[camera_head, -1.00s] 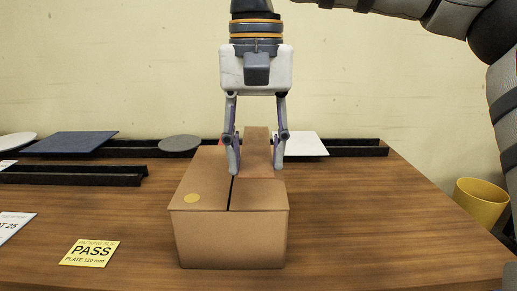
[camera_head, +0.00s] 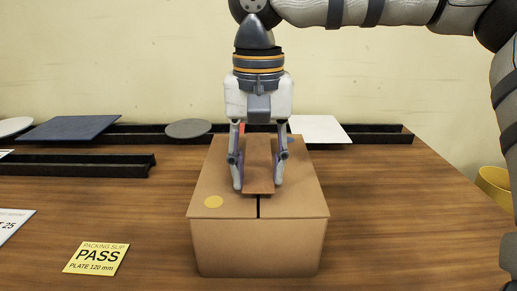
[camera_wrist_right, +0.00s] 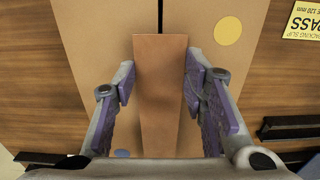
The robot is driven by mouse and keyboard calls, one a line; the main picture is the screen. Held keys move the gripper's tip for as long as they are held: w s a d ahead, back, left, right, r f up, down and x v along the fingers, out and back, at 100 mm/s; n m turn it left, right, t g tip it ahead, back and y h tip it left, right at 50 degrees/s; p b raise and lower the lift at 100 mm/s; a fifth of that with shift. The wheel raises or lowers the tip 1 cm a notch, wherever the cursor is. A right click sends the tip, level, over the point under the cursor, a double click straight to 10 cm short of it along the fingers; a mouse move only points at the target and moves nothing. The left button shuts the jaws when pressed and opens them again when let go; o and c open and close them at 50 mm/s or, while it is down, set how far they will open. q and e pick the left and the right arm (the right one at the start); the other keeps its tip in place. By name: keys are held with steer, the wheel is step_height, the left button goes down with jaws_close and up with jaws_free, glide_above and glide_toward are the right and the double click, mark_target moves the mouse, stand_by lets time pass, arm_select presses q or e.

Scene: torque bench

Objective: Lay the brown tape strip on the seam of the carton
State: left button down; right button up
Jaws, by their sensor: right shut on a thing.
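The brown carton (camera_head: 258,248) stands on the bench with its top flaps closed. Its dark seam (camera_head: 258,207) shows in front of the strip and also in the right wrist view (camera_wrist_right: 161,14). My right gripper (camera_head: 258,186) is over the carton top, shut on the brown tape strip (camera_head: 258,165) by its long sides. The strip lies lengthwise in line with the seam and hides the part behind its near end. In the right wrist view the strip (camera_wrist_right: 161,85) sits between both fingers. I cannot tell whether it touches the carton. My left gripper is not in view.
A yellow dot (camera_head: 214,202) is on the left flap. A yellow packing slip (camera_head: 96,258) lies left of the carton. Black rails (camera_head: 80,171) and several plates, including a blue one (camera_head: 70,129), are behind. A yellow bin (camera_head: 494,186) is at right. The right bench is clear.

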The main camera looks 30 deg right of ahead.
steer(key=shift+f, duration=0.55)
stand_by(0.4)
steer(key=o, duration=0.8)
steer(key=shift+o, duration=0.2)
steer(key=shift+r, duration=2.95)
